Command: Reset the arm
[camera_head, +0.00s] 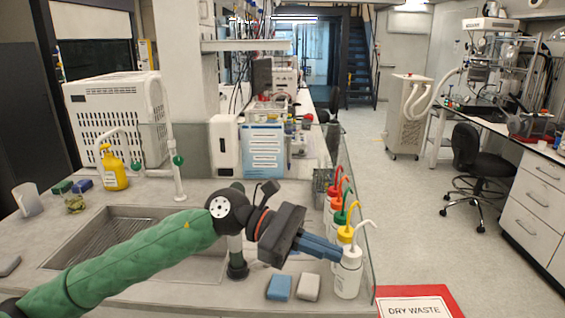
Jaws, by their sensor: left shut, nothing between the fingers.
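My left arm, in a green sleeve, comes in from the lower left and reaches over the sink in the head view. My left gripper (334,252) is shut with nothing between its blue fingers. My right gripper is not in view.
More wash bottles with coloured caps (337,205) stand in a row along the bench's right edge, by a clear panel. A blue sponge (279,287) and a grey sponge (308,287) lie below the gripper. The sink (70,250) is left. A yellow bottle (113,170) stands behind it.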

